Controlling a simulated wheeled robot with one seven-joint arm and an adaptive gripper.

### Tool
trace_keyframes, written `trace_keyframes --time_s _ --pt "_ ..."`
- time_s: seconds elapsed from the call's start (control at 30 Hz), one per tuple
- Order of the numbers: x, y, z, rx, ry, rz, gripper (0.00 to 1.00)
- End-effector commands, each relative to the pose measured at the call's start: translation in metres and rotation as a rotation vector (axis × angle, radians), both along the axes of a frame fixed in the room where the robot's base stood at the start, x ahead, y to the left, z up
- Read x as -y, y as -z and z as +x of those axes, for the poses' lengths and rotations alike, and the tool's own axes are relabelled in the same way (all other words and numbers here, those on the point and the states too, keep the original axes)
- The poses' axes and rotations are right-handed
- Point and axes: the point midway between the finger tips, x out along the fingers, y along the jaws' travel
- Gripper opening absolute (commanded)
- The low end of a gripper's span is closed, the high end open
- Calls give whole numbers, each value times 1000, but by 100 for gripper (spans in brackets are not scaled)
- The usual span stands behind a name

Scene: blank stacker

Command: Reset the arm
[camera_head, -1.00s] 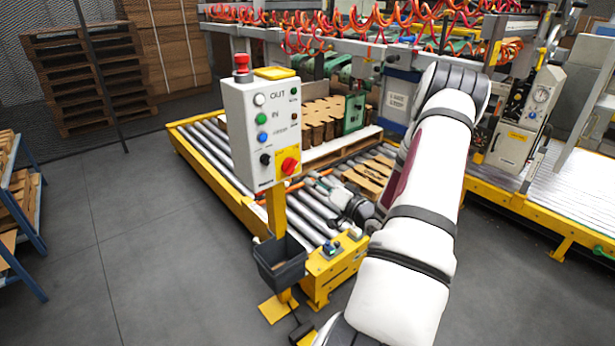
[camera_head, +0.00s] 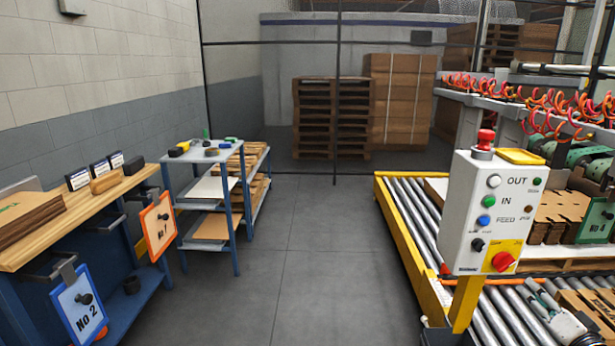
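The end of my arm shows at the lower right edge of the view, low over the roller conveyor (camera_head: 405,225). My gripper (camera_head: 538,296) is small there, just right of the control box post, and its fingers are too small to tell open from shut. The rest of my arm is out of view.
A wooden workbench (camera_head: 120,210) with boards and signs No 1 and No 2 stands at left. A blue shelf cart (camera_head: 212,156) is beside it. Pallets (camera_head: 330,118) stand behind a mesh fence. The grey floor (camera_head: 310,260) between bench and conveyor is clear.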

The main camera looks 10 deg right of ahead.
Motion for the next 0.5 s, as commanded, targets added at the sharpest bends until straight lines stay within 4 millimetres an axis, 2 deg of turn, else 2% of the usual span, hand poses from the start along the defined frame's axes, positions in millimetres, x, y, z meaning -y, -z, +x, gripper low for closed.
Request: trace_keyframes --time_s 0.03,0.2,0.33,0.5 --pt "-5 -10 13 -47 -16 -36 33" --pt "-28 -37 52 -277 -49 -185 33" --pt "-51 -64 72 -439 -60 -295 33" --pt "-90 -105 82 -620 -65 -414 33"
